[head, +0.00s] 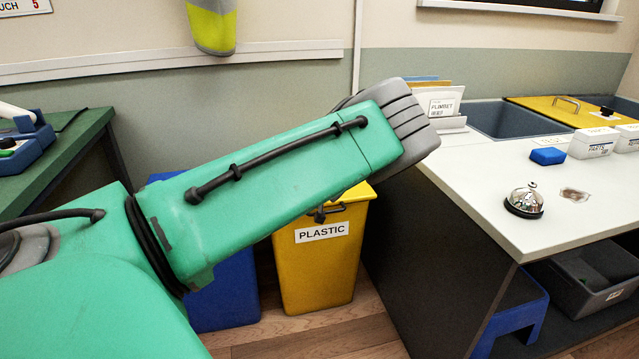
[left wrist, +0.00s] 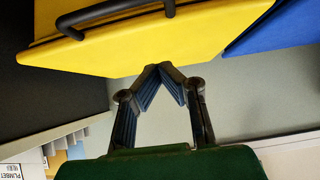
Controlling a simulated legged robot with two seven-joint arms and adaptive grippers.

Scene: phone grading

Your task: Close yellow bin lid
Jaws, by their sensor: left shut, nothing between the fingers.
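The yellow bin (head: 318,262) stands on the floor with a PLASTIC label on its front. My left arm crosses in front of its top in the head view. A corner of the yellow lid (head: 358,192) shows past the arm, with a dark handle near the front rim. In the left wrist view the lid (left wrist: 150,45) fills the top as a broad yellow panel with a black handle (left wrist: 115,12). It appears to lie over the bin; I cannot tell whether it sits flush. My left gripper (left wrist: 160,70) is shut and empty, its fingertips at the lid's back edge in the picture, contact unclear.
A blue bin (head: 225,295) stands left of the yellow one, partly behind my arm. A counter (head: 500,190) with a dark side panel stands close on the right, bearing a bell (head: 524,201) and folders (head: 440,103). A green table (head: 60,160) is at left.

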